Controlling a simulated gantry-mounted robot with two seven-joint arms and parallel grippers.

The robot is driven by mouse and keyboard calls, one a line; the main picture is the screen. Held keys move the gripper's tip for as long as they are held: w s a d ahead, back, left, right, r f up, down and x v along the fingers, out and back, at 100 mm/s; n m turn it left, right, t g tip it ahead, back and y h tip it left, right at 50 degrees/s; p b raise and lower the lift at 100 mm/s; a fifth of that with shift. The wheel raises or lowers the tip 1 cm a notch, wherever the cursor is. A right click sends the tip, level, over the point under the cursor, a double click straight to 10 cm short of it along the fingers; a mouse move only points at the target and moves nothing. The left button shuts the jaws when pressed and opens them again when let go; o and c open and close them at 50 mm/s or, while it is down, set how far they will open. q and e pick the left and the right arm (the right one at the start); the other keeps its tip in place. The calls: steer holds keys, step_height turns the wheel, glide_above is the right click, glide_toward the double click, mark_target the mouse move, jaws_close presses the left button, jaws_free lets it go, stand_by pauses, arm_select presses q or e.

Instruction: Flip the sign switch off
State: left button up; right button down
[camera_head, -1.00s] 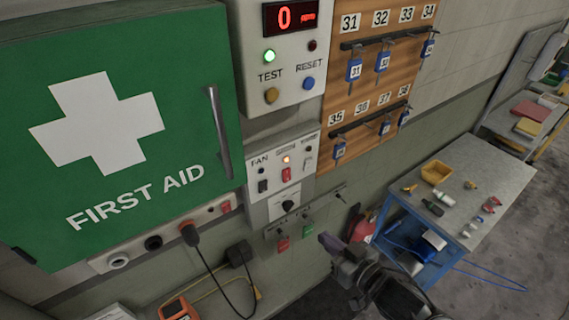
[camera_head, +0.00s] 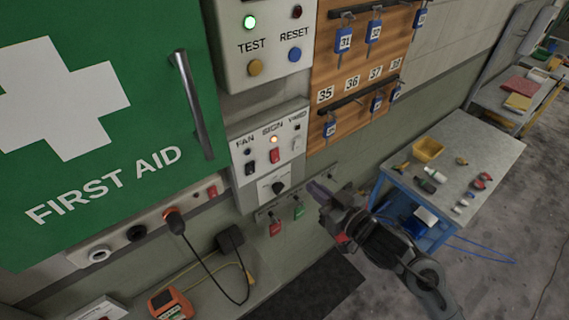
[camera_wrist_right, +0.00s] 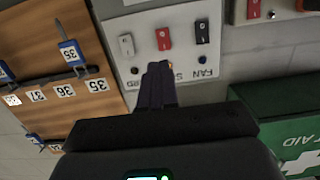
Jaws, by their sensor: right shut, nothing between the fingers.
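The sign switch (camera_head: 275,156) is a red rocker on a light switch panel (camera_head: 240,190), under the SIGN label and a lit orange lamp (camera_head: 274,139). In the right wrist view the red sign switch (camera_wrist_right: 163,38) appears upside down between a white and a black switch. My right gripper (camera_head: 318,190) is shut and empty, right of and below the panel in the head view. In the wrist view its dark fingertips (camera_wrist_right: 158,72) overlap the panel just below the red switch, partly covering the SIGN label. Contact cannot be told. My left gripper is not in view.
A black fan switch (camera_head: 249,168) and a pale switch (camera_head: 297,144) flank the red one. A first-aid cabinet (camera_head: 110,170) is left; a key board (camera_head: 350,95) is right.

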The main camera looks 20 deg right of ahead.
steer(key=p, duration=0.2)
glide_toward(277, 159)
steer(key=x, duration=0.5)
steer(key=shift+w, duration=0.15)
steer(key=shift+p+x, duration=0.4)
steer(key=shift+x, duration=0.4)
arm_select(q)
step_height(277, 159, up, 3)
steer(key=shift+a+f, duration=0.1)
arm_select(e)
steer(key=shift+f, duration=0.1)
